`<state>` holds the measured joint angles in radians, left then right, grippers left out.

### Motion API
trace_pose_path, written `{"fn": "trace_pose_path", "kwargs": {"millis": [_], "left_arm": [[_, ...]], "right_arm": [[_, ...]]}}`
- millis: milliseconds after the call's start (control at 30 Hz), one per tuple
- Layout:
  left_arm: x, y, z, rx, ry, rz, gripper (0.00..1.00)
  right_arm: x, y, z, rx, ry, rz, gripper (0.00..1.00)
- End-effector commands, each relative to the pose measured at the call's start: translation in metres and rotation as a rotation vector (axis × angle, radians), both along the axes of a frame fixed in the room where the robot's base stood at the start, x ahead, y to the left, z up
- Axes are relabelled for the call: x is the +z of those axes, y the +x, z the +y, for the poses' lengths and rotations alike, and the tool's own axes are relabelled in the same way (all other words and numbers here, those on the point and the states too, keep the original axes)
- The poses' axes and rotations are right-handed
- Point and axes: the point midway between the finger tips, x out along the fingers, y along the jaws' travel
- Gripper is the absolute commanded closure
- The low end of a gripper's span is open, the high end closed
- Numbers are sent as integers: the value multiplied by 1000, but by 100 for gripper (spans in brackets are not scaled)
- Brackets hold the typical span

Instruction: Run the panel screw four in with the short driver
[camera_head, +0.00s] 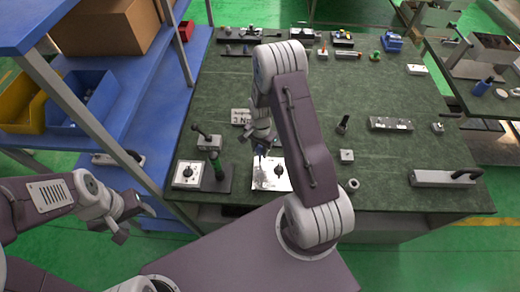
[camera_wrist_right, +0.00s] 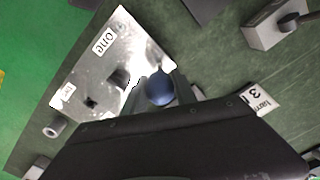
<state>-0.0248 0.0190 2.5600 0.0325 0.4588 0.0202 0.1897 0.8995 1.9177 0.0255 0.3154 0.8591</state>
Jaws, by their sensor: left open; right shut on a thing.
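My right gripper (camera_head: 261,152) is shut on the short driver, whose round blue handle end (camera_wrist_right: 160,88) shows between the fingers in the wrist view. It hangs above the pale panel (camera_head: 285,182), over its left part in the head view. The panel, also in the wrist view (camera_wrist_right: 132,42), is a shiny plate with a black knob (camera_head: 279,170) and printed labels, one reading "one". The driver's tip and any screw under it are hidden, so contact cannot be told. My left gripper (camera_head: 128,218) is open and empty, off the table's front left.
A small grey block (camera_head: 347,155) and ring (camera_head: 354,184) lie right.

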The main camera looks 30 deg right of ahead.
Motion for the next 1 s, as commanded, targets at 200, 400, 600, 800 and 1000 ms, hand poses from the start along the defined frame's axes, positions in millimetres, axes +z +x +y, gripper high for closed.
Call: {"fn": "trace_pose_path", "kwargs": {"millis": [200,400,600,800,1000], "left_arm": [[-3,0,0,0,0,0,44],[-6,0,0,0,0,0,44],[-3,0,0,0,0,0,44],[-2,0,0,0,0,0,44],[-2,0,0,0,0,0,44]], "right_arm": [[-3,0,0,0,0,0,100],[-7,0,0,-1,0,0,100],[-7,0,0,-109,0,0,100],[-8,0,0,-348,0,0,100],[-8,0,0,-355,0,0,100]]}}
